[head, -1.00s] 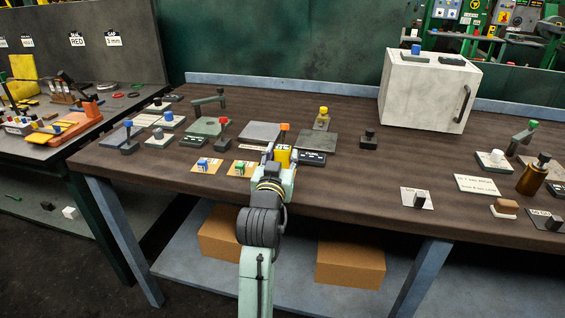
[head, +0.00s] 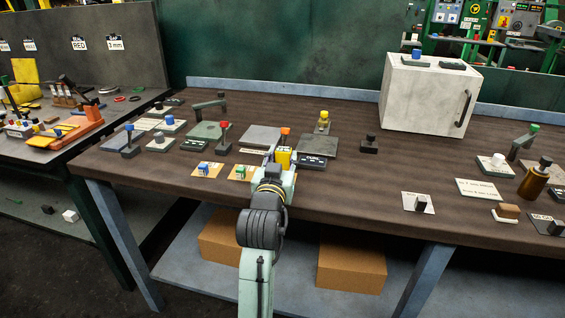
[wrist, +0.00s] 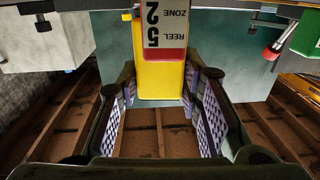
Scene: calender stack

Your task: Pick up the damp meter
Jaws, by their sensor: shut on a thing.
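The damp meter (head: 283,158) is a yellow block standing near the front edge of the dark brown bench. In the head view my gripper (head: 277,168) reaches in from the front and partly hides the meter. I cannot tell whether the meter's base is clear of the bench.
A dark CURL block (head: 313,163) sits just right of the meter, and an orange-topped handle (head: 285,133) stands behind it. Tan cards with blue (head: 207,170) and green (head: 241,173) pieces lie to the left. A white box (head: 425,95) stands back right. The bench middle right is mostly clear.

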